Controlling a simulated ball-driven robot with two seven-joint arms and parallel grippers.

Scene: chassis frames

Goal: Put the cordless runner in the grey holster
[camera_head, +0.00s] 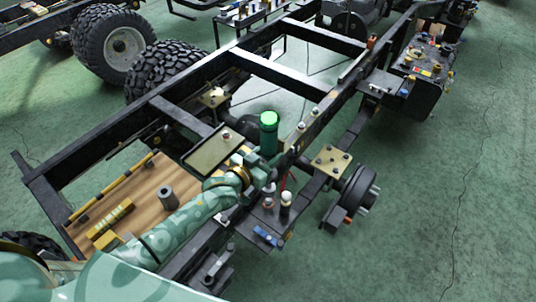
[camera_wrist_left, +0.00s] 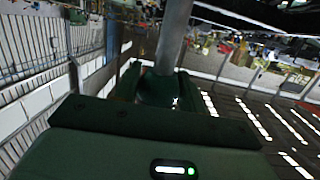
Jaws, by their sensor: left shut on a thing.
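The cordless runner (camera_head: 268,134) is a dark green cylinder with a glowing green top. It stands roughly upright beside the frame's near rail. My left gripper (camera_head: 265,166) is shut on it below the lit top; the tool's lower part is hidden. In the left wrist view the runner's green body (camera_wrist_left: 156,90) is between the fingers, with a grey shaft above it. The grey holster (camera_head: 168,195) looks like a short dark grey tube on the wooden board, left of my gripper and beyond my forearm. It appears empty, but its inside is too small to be sure. My right gripper is not in view.
The wooden board (camera_head: 137,187) lies across the chassis frame and carries a yellow-and-black block (camera_head: 112,217) and a yellow-and-black bar (camera_head: 108,190). A flat framed tray (camera_head: 212,150) is between gripper and holster. Chassis rails (camera_head: 140,110) surround this area. Green floor at right is open.

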